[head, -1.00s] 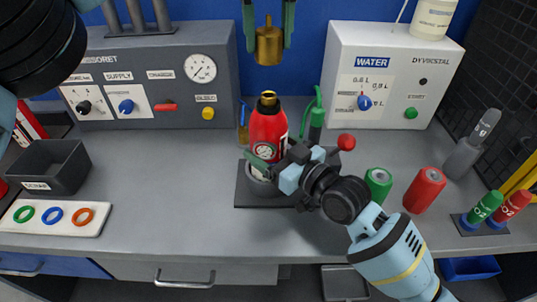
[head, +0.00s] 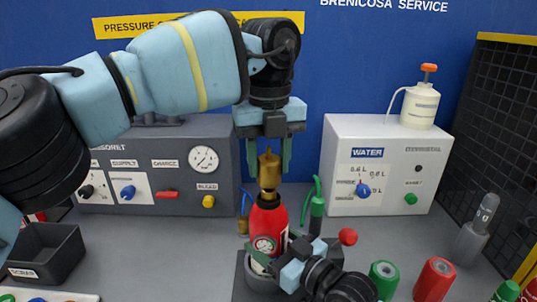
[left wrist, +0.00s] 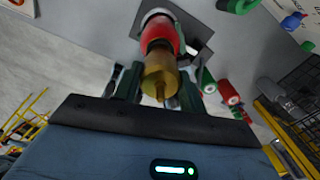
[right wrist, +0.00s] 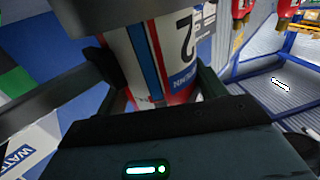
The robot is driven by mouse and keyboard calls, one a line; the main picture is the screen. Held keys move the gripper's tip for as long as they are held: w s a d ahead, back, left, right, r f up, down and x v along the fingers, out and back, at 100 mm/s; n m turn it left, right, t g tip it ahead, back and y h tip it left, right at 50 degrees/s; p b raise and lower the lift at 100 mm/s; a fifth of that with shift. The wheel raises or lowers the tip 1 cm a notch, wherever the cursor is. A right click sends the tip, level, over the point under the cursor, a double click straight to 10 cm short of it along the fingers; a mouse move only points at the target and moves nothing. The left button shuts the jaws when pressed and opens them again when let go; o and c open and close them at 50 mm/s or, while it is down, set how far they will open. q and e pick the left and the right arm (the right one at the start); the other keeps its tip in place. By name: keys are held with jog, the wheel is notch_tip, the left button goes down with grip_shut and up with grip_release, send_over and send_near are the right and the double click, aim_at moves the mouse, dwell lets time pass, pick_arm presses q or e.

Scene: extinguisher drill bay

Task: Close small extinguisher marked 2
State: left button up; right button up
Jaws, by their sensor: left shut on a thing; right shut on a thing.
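My left gripper (head: 269,150) points down, shut on the brass valve head (head: 269,168). The valve head is upright directly over the extinguisher's neck; I cannot tell whether they touch. The left wrist view shows the valve head (left wrist: 160,72) in line with the red body (left wrist: 160,33).
A grey charging panel (head: 225,160) stands behind left, a white water unit (head: 340,140) behind right. Green (head: 383,275) and red (head: 435,278) cylinders stand front right.

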pick_arm(q)
jog(key=shift+f, duration=0.1)
dwell(0.4)
jog(key=shift+f, duration=0.75)
jog(key=shift+f, duration=0.55)
